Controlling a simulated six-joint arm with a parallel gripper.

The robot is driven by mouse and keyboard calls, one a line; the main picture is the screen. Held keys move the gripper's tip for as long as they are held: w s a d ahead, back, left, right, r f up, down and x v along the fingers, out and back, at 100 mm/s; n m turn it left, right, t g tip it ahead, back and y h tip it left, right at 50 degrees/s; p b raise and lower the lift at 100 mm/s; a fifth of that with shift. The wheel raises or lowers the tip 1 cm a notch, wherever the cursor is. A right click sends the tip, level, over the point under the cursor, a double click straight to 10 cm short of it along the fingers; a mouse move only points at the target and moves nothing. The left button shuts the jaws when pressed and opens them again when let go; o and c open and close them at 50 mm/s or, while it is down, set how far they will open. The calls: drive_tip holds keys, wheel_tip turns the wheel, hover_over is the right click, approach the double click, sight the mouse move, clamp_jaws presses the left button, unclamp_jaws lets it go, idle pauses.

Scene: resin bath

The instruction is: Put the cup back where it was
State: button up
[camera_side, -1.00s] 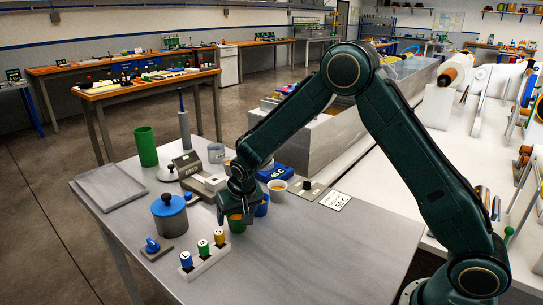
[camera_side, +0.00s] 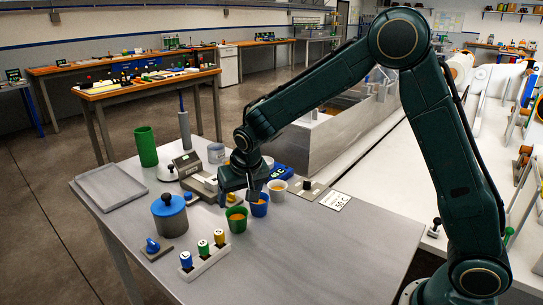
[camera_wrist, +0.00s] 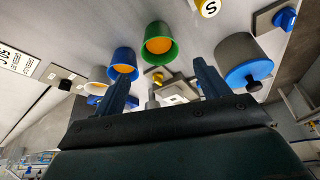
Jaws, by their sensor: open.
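Three cups with orange contents stand upright on the grey table: a green cup (camera_side: 237,224), a blue cup (camera_side: 260,209) and a white cup (camera_side: 277,194). My gripper (camera_side: 238,200) is open and empty, just above and behind the green cup, its fingers pointing down. In the wrist view, the green cup (camera_wrist: 159,54) is beyond and between my spread fingers (camera_wrist: 165,82). The blue cup (camera_wrist: 124,69) is near the left finger, and the white cup (camera_wrist: 97,87) is farther left, partly hidden. Which cup the task means cannot be told.
A rack with several coloured-cap bottles (camera_side: 205,261) stands in front. A blue-lidded grey pot (camera_side: 169,218) is to the left, near an empty tray (camera_side: 110,187). A scale (camera_side: 186,165) and tall green container (camera_side: 146,147) stand behind. The table's front right is clear.

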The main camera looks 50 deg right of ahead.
drive_tip(key=v, duration=0.3)
drive_tip(key=shift+r, duration=0.1)
idle(0.6)
drive_tip(key=s+d+r+n+y, duration=0.1)
drive_tip(key=s+d+r+n, duration=0.15)
drive_tip(key=s+r, duration=1.05)
drive_tip(key=s+d+f+n+t, duration=0.1)
drive_tip(key=s+n, duration=0.1)
drive_tip(key=s, duration=1.5)
drive_tip(key=shift+s+f+y, duration=0.2)
drive_tip(key=shift+s+y, duration=0.2)
drive_tip(key=shift+d, duration=0.15)
